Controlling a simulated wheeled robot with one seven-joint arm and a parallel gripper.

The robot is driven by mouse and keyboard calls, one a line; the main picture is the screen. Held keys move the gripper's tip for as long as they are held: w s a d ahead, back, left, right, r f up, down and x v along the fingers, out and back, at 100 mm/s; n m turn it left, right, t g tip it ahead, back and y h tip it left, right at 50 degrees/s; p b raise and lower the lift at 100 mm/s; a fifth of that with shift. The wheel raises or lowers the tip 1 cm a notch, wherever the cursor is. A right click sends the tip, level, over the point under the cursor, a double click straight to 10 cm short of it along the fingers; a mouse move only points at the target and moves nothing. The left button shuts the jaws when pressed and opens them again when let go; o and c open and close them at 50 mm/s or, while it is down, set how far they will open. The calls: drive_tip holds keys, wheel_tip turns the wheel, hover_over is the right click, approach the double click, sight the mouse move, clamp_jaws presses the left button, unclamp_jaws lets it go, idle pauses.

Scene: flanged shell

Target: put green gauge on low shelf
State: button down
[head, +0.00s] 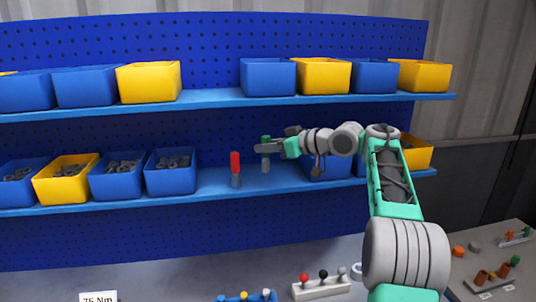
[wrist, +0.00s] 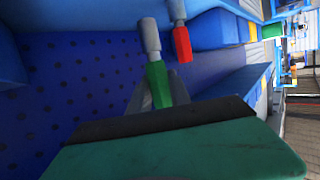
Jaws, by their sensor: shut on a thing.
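The green gauge (head: 265,162) is a peg with a green top and a grey lower part. My gripper (head: 268,148) is shut on its green part and holds it upright over the low shelf (head: 210,191). In the wrist view the green gauge (wrist: 158,84) sits between my fingers (wrist: 158,98), its grey end pointing away. I cannot tell whether its lower end touches the shelf. A red gauge (head: 235,168) stands upright on the low shelf just left of it; it also shows in the wrist view (wrist: 182,44).
Blue and yellow bins with grey parts stand left on the low shelf, the nearest a blue bin (head: 170,172). A blue bin (head: 328,168) is right, partly behind my arm. The upper shelf (head: 215,98) with bins overhangs. A white rack (head: 322,288) is on the bench below.

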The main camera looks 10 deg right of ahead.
drive_tip(key=f, duration=0.1)
drive_tip(key=w+f+p, duration=0.1)
drive_tip(key=f, duration=0.2)
drive_tip(key=shift+w+d+f, duration=0.1)
drive_tip(key=shift+w+d, duration=0.15)
drive_tip(key=shift+d, duration=0.15)
drive_tip(key=shift+f, duration=0.45)
drive_tip(key=c, duration=1.2)
unclamp_jaws()
